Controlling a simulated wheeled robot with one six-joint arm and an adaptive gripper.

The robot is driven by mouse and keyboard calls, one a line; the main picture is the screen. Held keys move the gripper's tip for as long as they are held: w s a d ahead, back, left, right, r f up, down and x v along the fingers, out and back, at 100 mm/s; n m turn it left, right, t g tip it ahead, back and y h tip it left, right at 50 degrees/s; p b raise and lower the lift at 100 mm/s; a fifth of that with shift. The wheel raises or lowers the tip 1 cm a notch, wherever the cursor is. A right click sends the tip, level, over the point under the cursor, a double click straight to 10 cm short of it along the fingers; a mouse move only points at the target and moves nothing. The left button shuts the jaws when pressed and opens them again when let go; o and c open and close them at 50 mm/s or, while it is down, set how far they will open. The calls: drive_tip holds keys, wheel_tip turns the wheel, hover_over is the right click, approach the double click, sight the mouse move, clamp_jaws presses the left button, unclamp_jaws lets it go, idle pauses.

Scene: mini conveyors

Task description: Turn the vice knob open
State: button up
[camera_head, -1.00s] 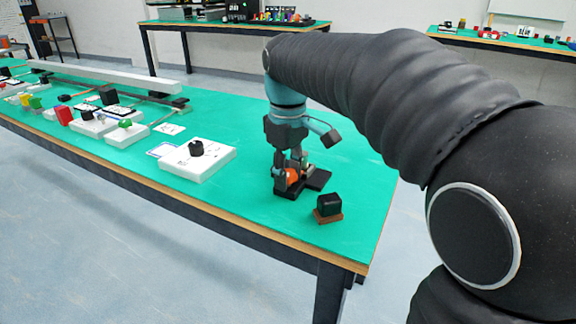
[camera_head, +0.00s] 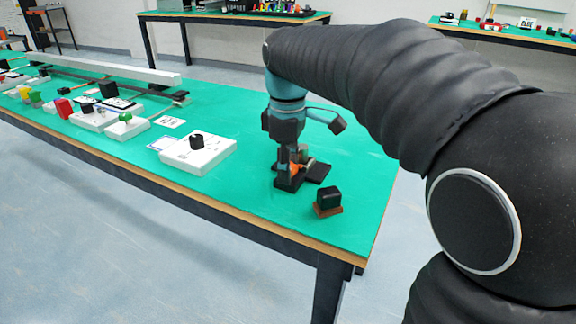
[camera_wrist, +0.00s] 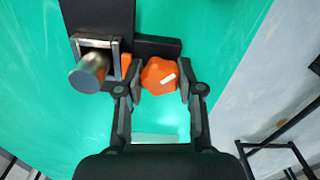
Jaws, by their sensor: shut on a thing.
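The vice (camera_head: 318,172) is a dark fixture near the right end of the green table. In the wrist view its black body (camera_wrist: 97,18) is at the upper left, with a square metal frame around a shiny cylinder (camera_wrist: 90,72). Its orange knob (camera_wrist: 158,76) is many-sided with a white mark, which is tilted in the wrist view. My gripper (camera_head: 291,168) points down over the vice. In the wrist view, my gripper (camera_wrist: 161,70) has one finger on each side of the knob and is shut on it.
A black block on a brown base (camera_head: 328,203) stands just in front of the vice. A white box with a black dial (camera_head: 199,155) is to the left. Several small devices and a long pale rail (camera_head: 110,70) lie farther left.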

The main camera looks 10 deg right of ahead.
drive_tip(key=o, duration=1.2)
drive_tip(key=shift+c, duration=0.2)
